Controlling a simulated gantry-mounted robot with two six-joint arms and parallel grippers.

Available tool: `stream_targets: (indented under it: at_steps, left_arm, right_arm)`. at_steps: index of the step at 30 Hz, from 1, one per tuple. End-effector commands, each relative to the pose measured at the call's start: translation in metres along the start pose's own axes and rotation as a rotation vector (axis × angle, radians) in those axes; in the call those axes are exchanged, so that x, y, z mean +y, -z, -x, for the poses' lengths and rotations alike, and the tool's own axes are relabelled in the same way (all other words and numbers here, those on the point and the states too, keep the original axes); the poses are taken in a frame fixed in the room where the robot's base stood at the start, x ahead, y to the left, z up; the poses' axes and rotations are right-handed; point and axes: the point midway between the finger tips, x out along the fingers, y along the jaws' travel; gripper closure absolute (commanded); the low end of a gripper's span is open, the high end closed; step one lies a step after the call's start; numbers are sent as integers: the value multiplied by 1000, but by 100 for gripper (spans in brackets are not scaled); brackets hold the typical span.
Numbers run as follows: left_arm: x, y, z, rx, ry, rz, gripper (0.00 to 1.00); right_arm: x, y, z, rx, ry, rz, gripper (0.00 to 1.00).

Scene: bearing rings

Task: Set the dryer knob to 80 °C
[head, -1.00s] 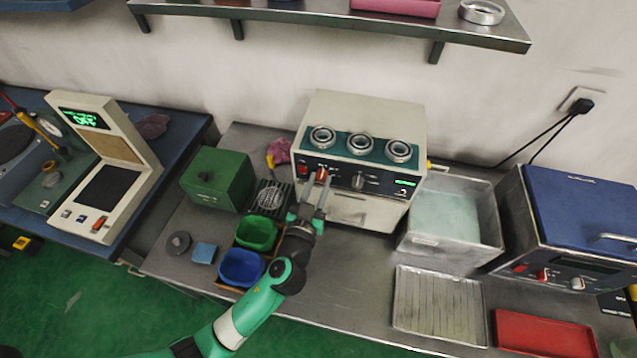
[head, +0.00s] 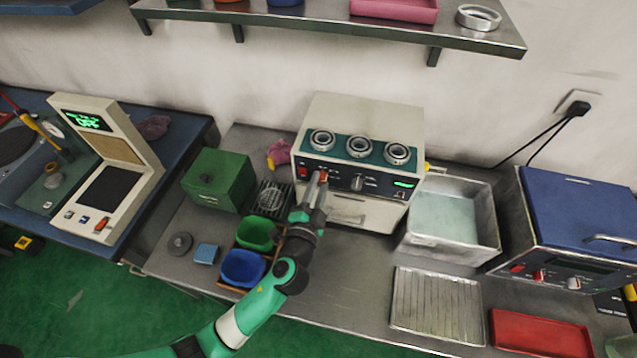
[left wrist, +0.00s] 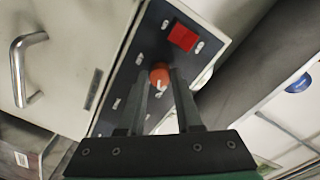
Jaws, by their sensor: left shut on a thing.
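A cream machine (head: 362,115) with a dark front panel stands at the middle back of the bench. Its panel carries a red square switch (left wrist: 183,37), an orange-red knob (left wrist: 160,78), a grey knob (head: 357,183) and a small green display (head: 403,184). My left gripper (head: 317,182) is at the panel's left part, shut on the orange-red knob, with one finger on each side of it in the left wrist view. The fingers partly hide the knob in the head view. Its scale marks and the display's digits are too small to read. My right gripper is not in view.
Three metal rings (head: 359,147) sit on the machine's top. A blue-topped box with knobs (head: 585,215) stands at the right, beside a metal basin (head: 488,228). Green and blue bins (head: 243,268) lie left of my arm. The bench (head: 345,285) before the machine is clear.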

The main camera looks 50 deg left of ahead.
Motion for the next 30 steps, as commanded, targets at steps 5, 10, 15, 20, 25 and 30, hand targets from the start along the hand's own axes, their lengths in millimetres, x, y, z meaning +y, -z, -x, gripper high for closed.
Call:
stream_targets:
  at_steps: [5, 10, 15, 20, 25, 30]
  left_arm:
    - [-1, 0, 0, -8, -1, -165, 100]
    - [0, 0, 0, -14, 0, -319, 100]
    - [0, 0, 0, -19, 1, -446, 100]
    - [0, 0, 0, -22, 2, -534, 100]
    - [0, 0, 0, -24, 3, -593, 100]
    - [0, 0, 0, -25, 3, -617, 100]
  right_arm:
    - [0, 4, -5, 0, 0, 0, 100]
    - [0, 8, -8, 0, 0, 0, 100]
    - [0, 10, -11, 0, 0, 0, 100]
    - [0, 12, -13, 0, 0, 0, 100]
    - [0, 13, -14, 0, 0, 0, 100]
    - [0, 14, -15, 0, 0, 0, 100]
